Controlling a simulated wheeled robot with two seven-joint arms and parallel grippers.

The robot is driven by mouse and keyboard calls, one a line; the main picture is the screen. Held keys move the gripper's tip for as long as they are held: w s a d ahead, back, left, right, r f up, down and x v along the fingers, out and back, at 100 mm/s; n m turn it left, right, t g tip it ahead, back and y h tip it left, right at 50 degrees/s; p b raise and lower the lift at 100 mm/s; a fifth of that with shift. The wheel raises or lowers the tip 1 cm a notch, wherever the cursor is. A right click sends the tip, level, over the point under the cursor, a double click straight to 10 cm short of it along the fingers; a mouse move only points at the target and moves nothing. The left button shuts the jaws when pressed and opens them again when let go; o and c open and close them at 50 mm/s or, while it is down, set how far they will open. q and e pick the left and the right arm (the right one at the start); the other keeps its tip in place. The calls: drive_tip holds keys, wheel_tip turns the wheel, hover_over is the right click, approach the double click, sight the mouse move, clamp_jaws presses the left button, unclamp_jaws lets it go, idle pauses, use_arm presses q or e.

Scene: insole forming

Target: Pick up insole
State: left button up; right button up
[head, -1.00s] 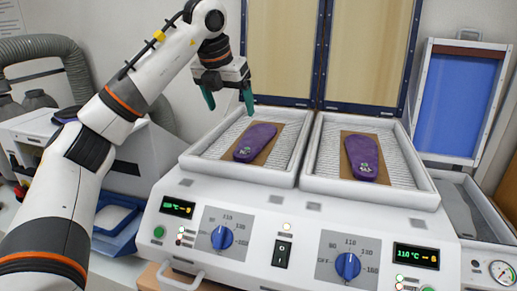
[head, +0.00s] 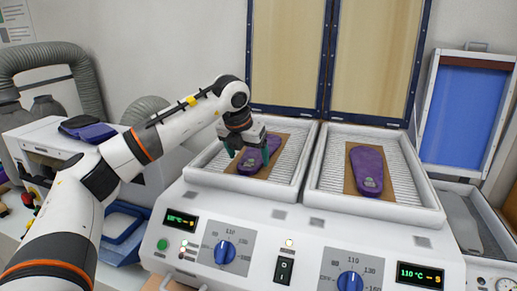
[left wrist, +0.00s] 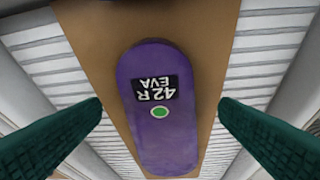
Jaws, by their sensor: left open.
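A purple insole (head: 249,163) lies on a brown sheet (head: 284,145) in the left heating tray. In the left wrist view this insole (left wrist: 165,75) carries a black label reading "42R EVA" and a green dot, on its brown sheet (left wrist: 88,30). My left gripper (head: 248,156) is open above it. In the wrist view its green fingers stand apart on either side of the insole, not touching it. A second purple insole (head: 366,165) lies on a brown sheet (head: 380,191) in the right heating tray. My right gripper is not in view.
The white heating machine (head: 205,215) has raised tray rims and tall open lids (head: 330,50) behind. A blue-panelled frame (head: 470,115) and a grey tray with a grey insole (head: 460,222) stand at right. A white box (head: 60,140) stands at left.

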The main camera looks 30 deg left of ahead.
use_arm(q)
drive_tip(key=shift+w+a+f, duration=0.1)
drive_tip(key=shift+w+f, duration=0.2)
drive_tip(key=shift+f, duration=0.35)
drive_tip(key=c, duration=1.1)
drive_tip(key=shift+r, duration=0.15)
wheel_tip(320, 180, up, 10)
drive_tip(key=shift+f+b, duration=0.1)
drive_tip(key=shift+b, duration=0.95)
wheel_tip(320, 180, up, 3)
drive_tip(key=p, duration=1)
